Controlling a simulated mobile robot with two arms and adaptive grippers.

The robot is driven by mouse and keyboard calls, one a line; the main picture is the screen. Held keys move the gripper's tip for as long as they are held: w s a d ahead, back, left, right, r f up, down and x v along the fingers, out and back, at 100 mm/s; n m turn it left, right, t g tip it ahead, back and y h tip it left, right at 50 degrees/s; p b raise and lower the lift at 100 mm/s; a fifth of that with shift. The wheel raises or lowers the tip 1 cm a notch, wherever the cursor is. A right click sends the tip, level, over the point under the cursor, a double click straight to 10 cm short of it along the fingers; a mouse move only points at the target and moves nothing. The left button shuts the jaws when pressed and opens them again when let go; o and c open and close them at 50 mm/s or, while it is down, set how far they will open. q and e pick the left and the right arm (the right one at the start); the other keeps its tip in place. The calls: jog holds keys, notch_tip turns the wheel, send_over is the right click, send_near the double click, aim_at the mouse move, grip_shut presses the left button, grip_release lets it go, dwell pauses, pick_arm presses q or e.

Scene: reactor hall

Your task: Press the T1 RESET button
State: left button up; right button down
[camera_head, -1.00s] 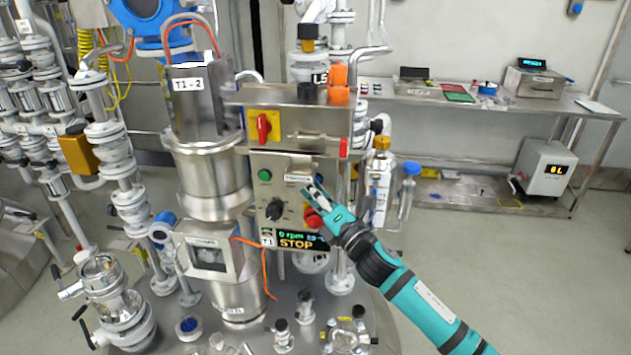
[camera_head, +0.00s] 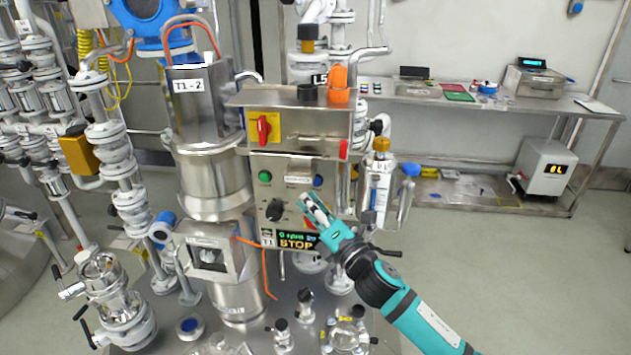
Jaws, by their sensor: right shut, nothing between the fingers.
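The T1 control box (camera_head: 285,170) is a grey metal panel. A green button (camera_head: 265,177) is at its upper left and a blue button (camera_head: 318,181) at its upper right. The small label between them is too small to read, so I cannot confirm which is RESET. A black knob (camera_head: 275,210) sits below, over a display (camera_head: 297,241) reading STOP. My right gripper (camera_head: 306,199) is shut and empty, in front of the panel just below the blue button. Contact cannot be told. It hides the red button's place. My left gripper is not in view.
A red switch on a yellow plate (camera_head: 264,128) is on the box's upper part. Bottles (camera_head: 377,185) and pipes stand close on the right. A steel bench (camera_head: 450,97) is behind.

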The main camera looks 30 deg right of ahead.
jog(key=shift+s+a, duration=0.7)
jog(key=shift+s, duration=0.2)
jog(key=shift+f, duration=0.1)
